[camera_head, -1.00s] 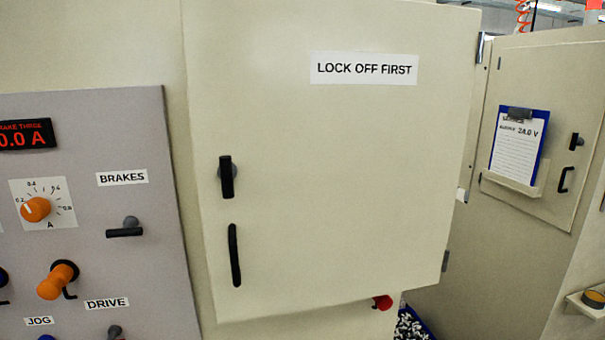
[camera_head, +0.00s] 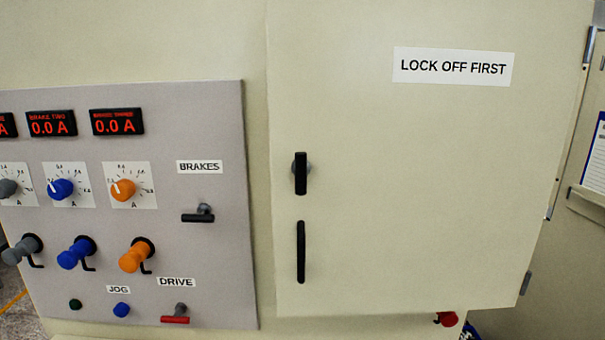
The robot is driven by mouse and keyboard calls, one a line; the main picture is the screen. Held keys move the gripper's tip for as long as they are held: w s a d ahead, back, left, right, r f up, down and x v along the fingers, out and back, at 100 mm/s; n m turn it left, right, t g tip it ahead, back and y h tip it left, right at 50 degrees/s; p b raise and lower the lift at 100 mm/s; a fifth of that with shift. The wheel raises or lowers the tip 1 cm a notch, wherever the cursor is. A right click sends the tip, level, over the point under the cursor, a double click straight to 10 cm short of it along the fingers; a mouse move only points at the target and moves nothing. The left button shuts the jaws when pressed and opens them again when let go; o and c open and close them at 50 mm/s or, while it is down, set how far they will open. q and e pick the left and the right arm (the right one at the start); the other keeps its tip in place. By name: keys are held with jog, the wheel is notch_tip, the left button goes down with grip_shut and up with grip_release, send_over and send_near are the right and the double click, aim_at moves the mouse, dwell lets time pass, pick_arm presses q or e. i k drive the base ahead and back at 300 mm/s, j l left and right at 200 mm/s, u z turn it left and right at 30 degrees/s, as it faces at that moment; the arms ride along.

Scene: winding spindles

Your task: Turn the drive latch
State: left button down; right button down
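A small turn handle with a red horizontal bar (camera_head: 175,319) sits below the DRIVE label (camera_head: 176,282) on the grey panel. On the cream cabinet door (camera_head: 420,200), a black latch (camera_head: 301,173) stands upright near the left edge. A long black vertical pull handle (camera_head: 301,252) is below it. The door looks shut and bears a LOCK OFF FIRST sign (camera_head: 453,67). Neither of my grippers is in view.
The grey panel (camera_head: 225,120) carries red displays, knobs and several projecting grey, blue and orange handles. A black horizontal handle (camera_head: 198,216) sits under the BRAKES label (camera_head: 199,167). A red knob (camera_head: 446,319) is below the door. Another cabinet stands at the right edge.

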aim_at(301, 168)
jog(key=k+l+z, duration=0.3)
jog(key=k+l, duration=0.15)
jog(key=l, duration=0.2)
jog(key=k+l+z, duration=0.15)
jog(key=l, duration=0.25)
jog(key=i+j, duration=0.35)
jog(key=i, duration=0.1)
